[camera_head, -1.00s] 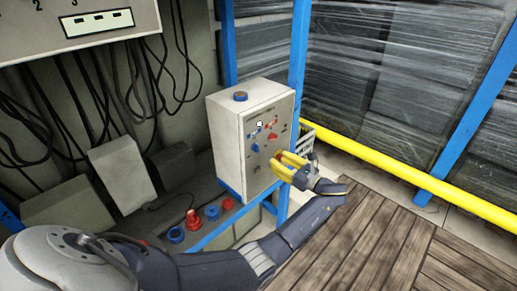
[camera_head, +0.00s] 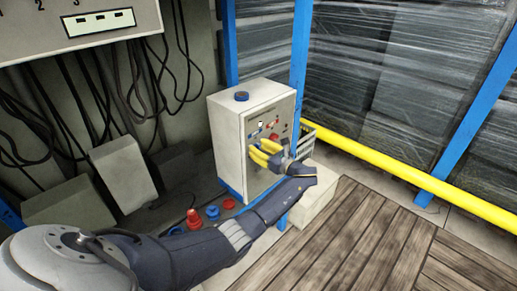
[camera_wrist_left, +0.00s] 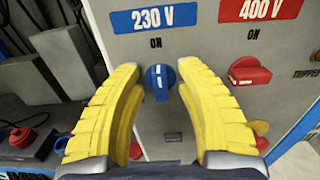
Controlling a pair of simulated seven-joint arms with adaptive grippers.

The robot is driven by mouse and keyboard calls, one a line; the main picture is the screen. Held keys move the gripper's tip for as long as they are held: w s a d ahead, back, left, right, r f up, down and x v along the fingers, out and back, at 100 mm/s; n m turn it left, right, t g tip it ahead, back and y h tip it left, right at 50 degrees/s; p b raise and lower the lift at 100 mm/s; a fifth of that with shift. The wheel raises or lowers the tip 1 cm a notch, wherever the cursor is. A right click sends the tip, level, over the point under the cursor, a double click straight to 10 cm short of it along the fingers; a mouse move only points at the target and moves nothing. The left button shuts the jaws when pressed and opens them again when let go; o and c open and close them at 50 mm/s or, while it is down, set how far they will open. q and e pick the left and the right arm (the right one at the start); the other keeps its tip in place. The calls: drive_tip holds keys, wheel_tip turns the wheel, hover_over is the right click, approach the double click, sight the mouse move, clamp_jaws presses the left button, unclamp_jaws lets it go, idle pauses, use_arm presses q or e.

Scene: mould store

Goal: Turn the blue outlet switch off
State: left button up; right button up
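The grey outlet box (camera_head: 227,150) stands against the blue frame in the head view. In the left wrist view the blue switch (camera_wrist_left: 160,82) sits under a blue "230 V" label, with "ON" just above it. Its handle stands about upright, with a white mark on it. My left gripper (camera_head: 256,150) is at the box front, its yellow fingers apart. In the left wrist view the fingers (camera_wrist_left: 158,74) lie on either side of the blue switch, with gaps on both sides. In the head view the fingers cover the blue switch. My right gripper is not in view.
A red switch (camera_wrist_left: 249,70) under a "400 V" label sits right of the blue one, close to the right finger. A yellow pipe (camera_head: 410,174) runs along the right. Black cables (camera_head: 110,80) hang at the left. Wooden planks (camera_head: 375,235) cover the floor.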

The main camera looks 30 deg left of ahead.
use_arm(q)
drive_tip(key=shift+o, duration=0.3)
clamp_jaws()
drive_tip(key=shift+n, duration=0.3)
drive_tip(key=n, duration=0.9)
drive_tip(key=shift+s, duration=0.1)
drive_tip(key=n, duration=0.4)
drive_tip(key=shift+a, duration=0.1)
drive_tip(key=shift+n, duration=2.4)
